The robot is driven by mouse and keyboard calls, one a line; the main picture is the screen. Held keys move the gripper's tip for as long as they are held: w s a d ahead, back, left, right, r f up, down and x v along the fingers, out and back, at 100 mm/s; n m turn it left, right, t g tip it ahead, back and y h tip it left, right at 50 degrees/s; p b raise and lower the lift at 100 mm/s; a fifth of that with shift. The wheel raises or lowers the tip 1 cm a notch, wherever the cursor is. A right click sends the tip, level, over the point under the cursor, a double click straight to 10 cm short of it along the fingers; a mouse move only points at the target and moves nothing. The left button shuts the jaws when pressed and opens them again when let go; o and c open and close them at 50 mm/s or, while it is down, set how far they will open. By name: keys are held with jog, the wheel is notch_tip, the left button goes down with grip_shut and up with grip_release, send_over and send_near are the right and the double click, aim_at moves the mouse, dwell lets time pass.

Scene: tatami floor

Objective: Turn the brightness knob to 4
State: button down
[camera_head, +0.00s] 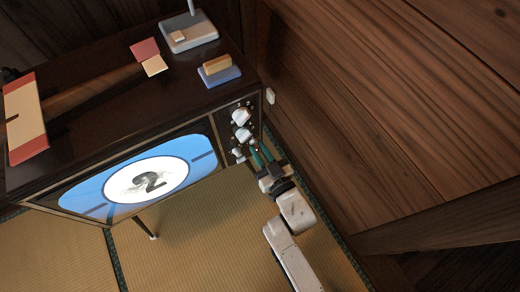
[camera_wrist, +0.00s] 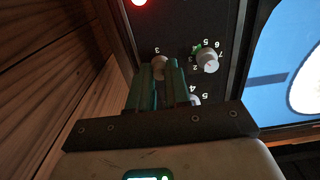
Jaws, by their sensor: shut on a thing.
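An old television (camera_head: 205,130) has a dark control panel (camera_head: 250,112) to the right of its screen. White knobs show on it, an upper one (camera_head: 241,115), a middle one (camera_head: 243,134) and a lower one (camera_head: 238,153). My gripper (camera_head: 258,153) is at the panel's lower right. Another knob (camera_wrist: 195,99) is partly hidden by a finger. No readable label shows which is brightness.
The screen (camera_head: 150,180) shows a "2" in a white circle. A wooden wall (camera_head: 370,100) stands close to the right of my arm. A red light (camera_wrist: 139,2) glows on the panel. Small items, including a blue-based block (camera_head: 218,75), lie on top of the television.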

jog(key=shift+d+f, duration=0.1)
jog(key=shift+f, duration=0.1)
jog(key=c, duration=1.1)
grip_release()
jog(key=shift+r, duration=0.1)
jog(key=p+v, duration=0.2)
jog(key=v, duration=0.8)
jog(key=shift+s+d, duration=0.2)
jog(key=shift+s, duration=0.15)
